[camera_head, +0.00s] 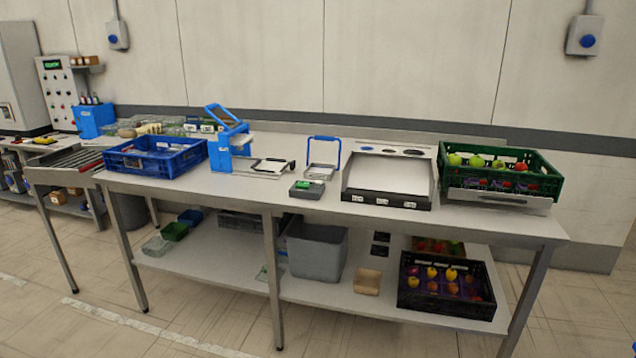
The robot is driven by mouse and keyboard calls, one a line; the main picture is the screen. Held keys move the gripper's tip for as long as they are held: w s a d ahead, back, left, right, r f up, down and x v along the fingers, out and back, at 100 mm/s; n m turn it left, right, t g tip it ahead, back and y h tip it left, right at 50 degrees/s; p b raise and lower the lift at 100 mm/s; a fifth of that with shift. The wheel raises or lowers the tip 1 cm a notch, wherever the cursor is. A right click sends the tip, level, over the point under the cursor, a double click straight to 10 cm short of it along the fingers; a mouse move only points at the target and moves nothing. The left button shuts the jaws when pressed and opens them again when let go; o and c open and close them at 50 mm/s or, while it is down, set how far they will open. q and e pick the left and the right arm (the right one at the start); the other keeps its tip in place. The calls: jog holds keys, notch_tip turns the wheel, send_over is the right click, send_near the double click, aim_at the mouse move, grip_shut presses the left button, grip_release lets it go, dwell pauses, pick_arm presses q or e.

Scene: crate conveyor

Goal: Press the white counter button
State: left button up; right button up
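A small dark grey box with a green display (307,189) sits near the front edge of the long table, left of the white-topped tray unit. It looks like a counter, but at this size I cannot make out a white button on it.
The long white table (480,220) carries a blue crate (187,163), a blue press-like device (220,157), a white-topped tray unit (386,202) and a green crate of fruit (549,179). A lower shelf holds a grey bin (318,258) and a black crate (444,304). Floor in front is clear.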

grip_shut()
jog(key=shift+s+f, duration=0.15)
jog(key=shift+s, duration=0.15)
jog(key=shift+w, duration=0.2)
dwell(1.0)
